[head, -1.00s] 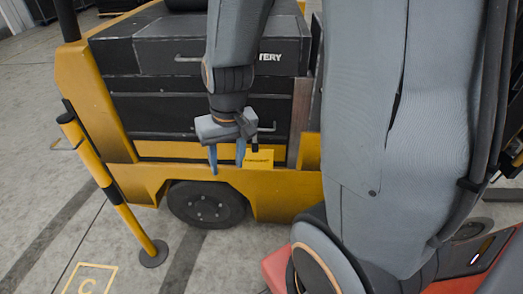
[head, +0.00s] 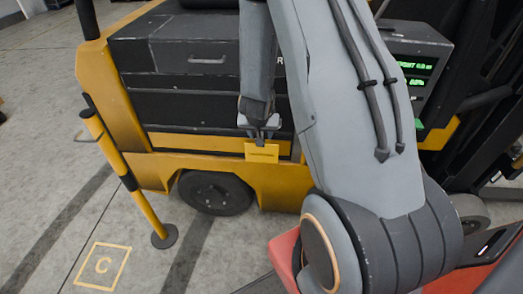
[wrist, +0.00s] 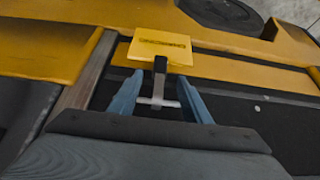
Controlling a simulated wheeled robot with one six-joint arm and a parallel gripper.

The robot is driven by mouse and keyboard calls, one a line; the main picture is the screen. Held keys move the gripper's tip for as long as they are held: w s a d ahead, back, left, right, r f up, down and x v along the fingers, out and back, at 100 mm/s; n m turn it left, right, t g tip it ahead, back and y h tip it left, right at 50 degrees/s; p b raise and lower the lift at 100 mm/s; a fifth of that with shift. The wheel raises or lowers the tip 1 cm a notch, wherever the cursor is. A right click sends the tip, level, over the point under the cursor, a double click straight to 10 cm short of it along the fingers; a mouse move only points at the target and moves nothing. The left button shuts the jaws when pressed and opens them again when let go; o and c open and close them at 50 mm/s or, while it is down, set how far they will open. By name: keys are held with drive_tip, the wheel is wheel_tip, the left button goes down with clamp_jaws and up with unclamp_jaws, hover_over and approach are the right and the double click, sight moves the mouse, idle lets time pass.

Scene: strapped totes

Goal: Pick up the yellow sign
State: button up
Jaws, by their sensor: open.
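The yellow sign (head: 261,152) is a small flat plate with a dark line of text, in front of the yellow and black vehicle's side in the head view. In the wrist view the yellow sign (wrist: 160,47) stands just beyond my fingertips, with a dark stem and a pale crosspiece on the near side. My gripper (wrist: 159,95) is open, its two blue fingers on either side of the stem. I cannot tell whether they touch it. In the head view my gripper (head: 259,134) is right above the sign, its fingers mostly hidden.
The yellow and black vehicle (head: 170,172) fills the space behind, with drawers and a wheel (head: 215,193). A yellow and black post (head: 135,190) stands at the left. The floor has a yellow square marked C (head: 102,265). Open floor lies at the front left.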

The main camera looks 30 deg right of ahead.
drive_tip(key=shift+p+x, duration=0.8)
drive_tip(key=shift+x, duration=1.95)
clamp_jaws()
